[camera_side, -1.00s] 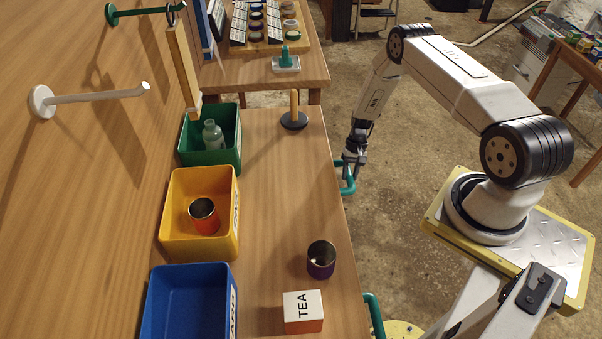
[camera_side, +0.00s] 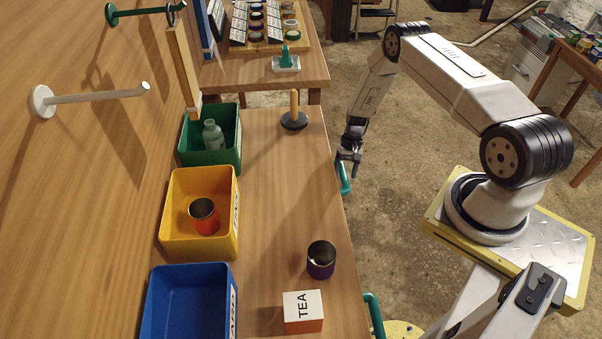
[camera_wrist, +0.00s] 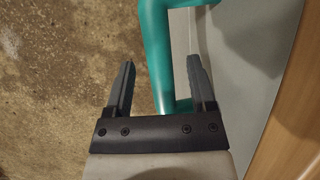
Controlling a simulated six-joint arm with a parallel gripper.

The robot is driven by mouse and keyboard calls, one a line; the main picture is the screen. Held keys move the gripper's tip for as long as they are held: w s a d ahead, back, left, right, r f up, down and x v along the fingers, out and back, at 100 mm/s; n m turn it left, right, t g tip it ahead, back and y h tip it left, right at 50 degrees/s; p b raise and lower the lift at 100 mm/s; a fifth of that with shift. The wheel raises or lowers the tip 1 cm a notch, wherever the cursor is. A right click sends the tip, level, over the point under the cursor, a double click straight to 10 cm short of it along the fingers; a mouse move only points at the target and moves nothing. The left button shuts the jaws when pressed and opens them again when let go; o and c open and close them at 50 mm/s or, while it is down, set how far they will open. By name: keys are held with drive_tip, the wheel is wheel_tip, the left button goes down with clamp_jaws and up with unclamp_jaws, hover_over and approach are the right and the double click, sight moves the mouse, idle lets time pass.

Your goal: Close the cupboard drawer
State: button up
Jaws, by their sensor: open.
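The teal drawer handle (camera_side: 343,178) sits close against the worktop's right edge in the side view. The drawer itself is hidden below the worktop there, so I cannot tell from that view whether it is fully shut. In the wrist view the handle (camera_wrist: 157,50) is fixed to a grey front (camera_wrist: 245,65). My gripper (camera_side: 349,169) is at the handle, just outside the worktop edge. Its two fingers (camera_wrist: 163,75) are open, and the handle appears between them in the wrist view. Whether a finger touches it I cannot tell.
A second teal handle (camera_side: 374,315) is nearer the camera. On the worktop (camera_side: 275,200) stand a purple-banded can (camera_side: 321,262), a TEA box (camera_side: 303,312), a plunger-like tool (camera_side: 294,118), and green (camera_side: 235,158), yellow (camera_side: 170,235) and blue (camera_side: 157,305) bins. Open floor lies right of the worktop.

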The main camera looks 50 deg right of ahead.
drive_tip(key=v, duration=0.7)
idle(0.4)
drive_tip(key=w+a+r+n+t+h, duration=0.1)
drive_tip(key=a+r+n+h, duration=0.1)
drive_tip(key=a+r, duration=0.45)
drive_tip(key=w+a+r+n+h, duration=0.1)
drive_tip(key=a+r+n, duration=0.2)
drive_tip(key=r, duration=0.7)
drive_tip(key=s+a+r+n+t+h, duration=0.1)
drive_tip(key=s+a+r+n+t, duration=0.2)
drive_tip(key=s+a+r, duration=0.8)
drive_tip(key=shift+s+a+n+h, duration=0.3)
drive_tip(key=shift+s+a+n, duration=0.1)
drive_tip(key=shift+s+a, duration=0.2)
drive_tip(key=shift+w, duration=0.1)
